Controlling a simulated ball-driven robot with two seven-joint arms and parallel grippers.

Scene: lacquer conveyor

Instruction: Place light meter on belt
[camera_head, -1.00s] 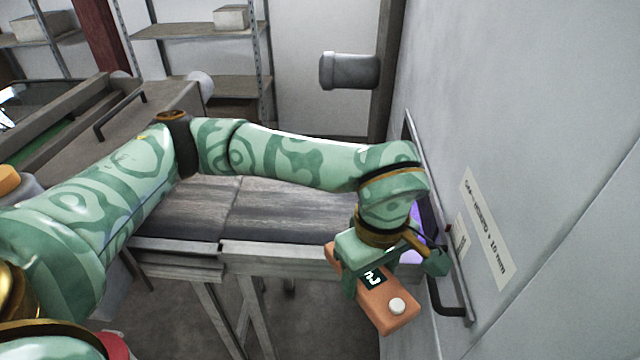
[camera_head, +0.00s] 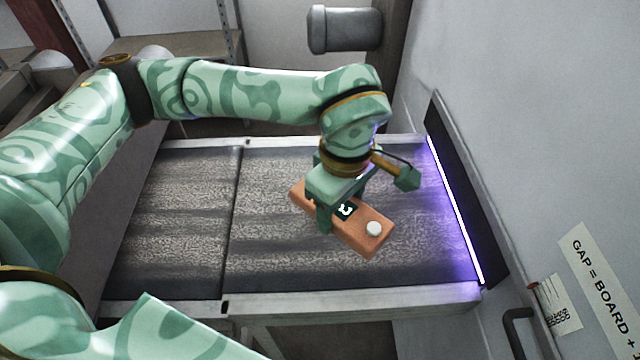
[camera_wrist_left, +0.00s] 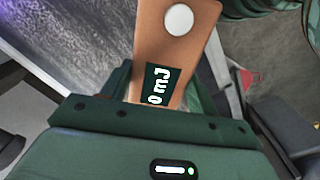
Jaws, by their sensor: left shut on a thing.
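The light meter (camera_head: 362,232) is an orange-brown bar with a white round button and a dark label. My left gripper (camera_head: 334,207) is shut on it near its middle and holds it tilted over the belt. In the left wrist view the light meter (camera_wrist_left: 176,50) stands between the fingers, its label reading "0 mJ". The belt (camera_head: 285,255) is a dark grey, worn surface below and around the held meter. I cannot tell exactly how high the meter is above the belt. A green part of my own arm shows at the bottom; my right gripper does not show.
A purple light strip (camera_head: 455,210) runs along a dark slot at the belt's right end, against a grey wall. A metal rail (camera_head: 370,297) edges the near side of the belt. A grey cylinder (camera_head: 344,29) juts out at the back. The belt's left part is clear.

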